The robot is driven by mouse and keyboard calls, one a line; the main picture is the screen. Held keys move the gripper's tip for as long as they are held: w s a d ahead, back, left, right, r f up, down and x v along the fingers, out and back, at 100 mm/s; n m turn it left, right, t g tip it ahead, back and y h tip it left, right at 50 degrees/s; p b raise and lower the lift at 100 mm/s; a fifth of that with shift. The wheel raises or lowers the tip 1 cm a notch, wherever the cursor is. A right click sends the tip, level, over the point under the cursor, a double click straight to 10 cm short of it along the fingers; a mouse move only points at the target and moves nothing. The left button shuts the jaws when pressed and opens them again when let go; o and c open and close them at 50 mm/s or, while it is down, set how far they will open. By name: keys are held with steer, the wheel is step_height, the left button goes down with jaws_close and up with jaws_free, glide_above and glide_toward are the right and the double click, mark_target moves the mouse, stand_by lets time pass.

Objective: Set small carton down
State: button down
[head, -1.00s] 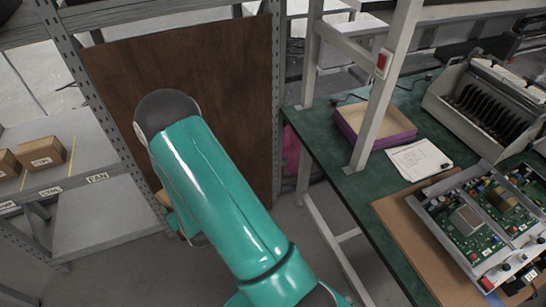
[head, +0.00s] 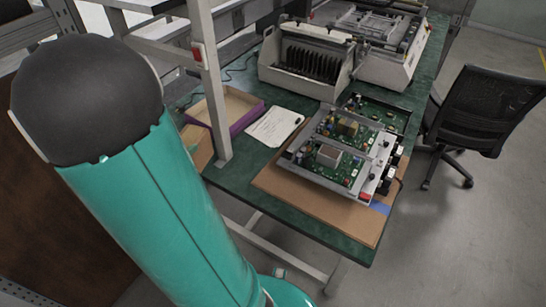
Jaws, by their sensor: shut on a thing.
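A small brown carton (head: 201,148) shows partly at the right edge of my green arm in the head view, over the near left end of the green workbench (head: 236,184). My arm hides the rest of it. My gripper is hidden behind the arm, so its hold on the carton cannot be seen. I cannot tell whether the carton touches the bench or is above it.
A purple-edged tray (head: 246,119), a paper sheet (head: 274,127) and a circuit-board unit (head: 339,151) on a brown board (head: 320,204) occupy the bench. A slotted machine (head: 306,62) stands behind. A white post (head: 210,85) rises beside the carton. A black chair (head: 490,105) stands right.

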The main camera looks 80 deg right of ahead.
steer(key=s+r+m+g+y, duration=0.1)
steer(key=s+m+g, duration=0.2)
steer(key=s, duration=0.3)
steer(key=s+d+f, duration=0.6)
steer(key=d+f, duration=0.5)
steer(key=f, duration=0.1)
steer(key=shift+s+d+f, duration=0.3)
steer(key=shift+s+f, duration=0.05)
steer(key=shift+f, duration=0.1)
steer(key=shift+c, duration=1)
jaws_free()
